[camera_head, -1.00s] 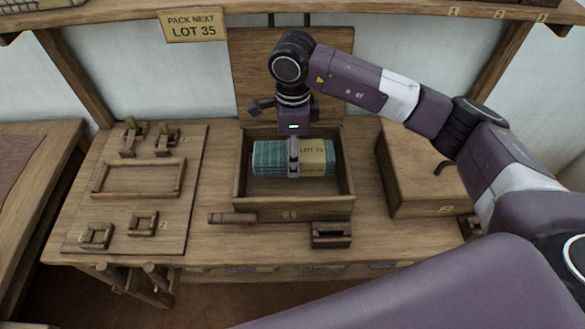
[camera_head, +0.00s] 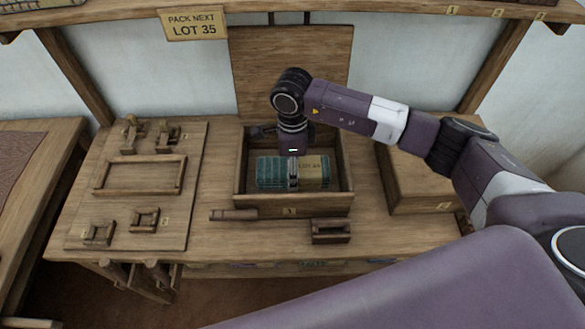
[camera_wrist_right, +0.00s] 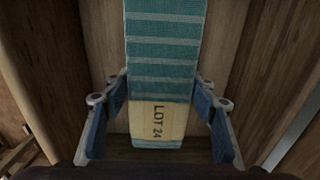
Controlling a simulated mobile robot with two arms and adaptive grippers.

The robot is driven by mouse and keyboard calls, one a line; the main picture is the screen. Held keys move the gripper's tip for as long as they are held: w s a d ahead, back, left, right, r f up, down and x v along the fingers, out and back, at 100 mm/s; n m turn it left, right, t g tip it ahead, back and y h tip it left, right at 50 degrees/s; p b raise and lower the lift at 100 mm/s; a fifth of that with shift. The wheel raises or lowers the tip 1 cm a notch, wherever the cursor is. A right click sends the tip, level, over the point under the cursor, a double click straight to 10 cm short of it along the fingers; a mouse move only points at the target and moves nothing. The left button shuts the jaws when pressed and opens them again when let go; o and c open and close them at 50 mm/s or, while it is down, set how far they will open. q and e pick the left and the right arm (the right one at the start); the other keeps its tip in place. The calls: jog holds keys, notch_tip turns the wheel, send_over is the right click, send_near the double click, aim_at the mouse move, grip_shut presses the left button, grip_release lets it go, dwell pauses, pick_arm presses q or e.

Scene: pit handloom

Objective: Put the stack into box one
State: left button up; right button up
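The stack (camera_head: 275,174) is a flat block of folded teal striped cloth with a tan band reading LOT 24. It lies inside the open wooden box one (camera_head: 290,212), low between its walls. In the right wrist view the stack (camera_wrist_right: 163,50) runs between the fingers, and the band faces up. My right gripper (camera_head: 292,180) points straight down into the box. Its blue fingers (camera_wrist_right: 161,95) stand on both long sides of the stack and appear to press on it. I cannot tell whether the stack touches the box floor. My left gripper is not in view.
A closed wooden box (camera_head: 415,180) marked 2 stands to the right. A board with an empty tray (camera_head: 140,176) and small wooden fittings lies left. A small wooden block (camera_head: 330,231) and a bar (camera_head: 233,215) sit before box one. A sign (camera_head: 194,24) reads PACK NEXT LOT 35.

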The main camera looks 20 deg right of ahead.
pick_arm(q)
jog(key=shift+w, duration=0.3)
pick_arm(e)
jog(key=o, duration=0.4)
jog(key=shift+c, duration=0.2)
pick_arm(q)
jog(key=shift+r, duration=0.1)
pick_arm(e)
jog(key=shift+r, duration=0.1)
jog(key=shift+r, duration=0.2)
notch_tip(320, 180, up, 10)
jog(key=shift+r+b, duration=0.25)
jog(key=shift+b, duration=0.8)
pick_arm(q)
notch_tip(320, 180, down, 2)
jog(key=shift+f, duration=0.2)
pick_arm(e)
jog(key=shift+r, duration=0.65)
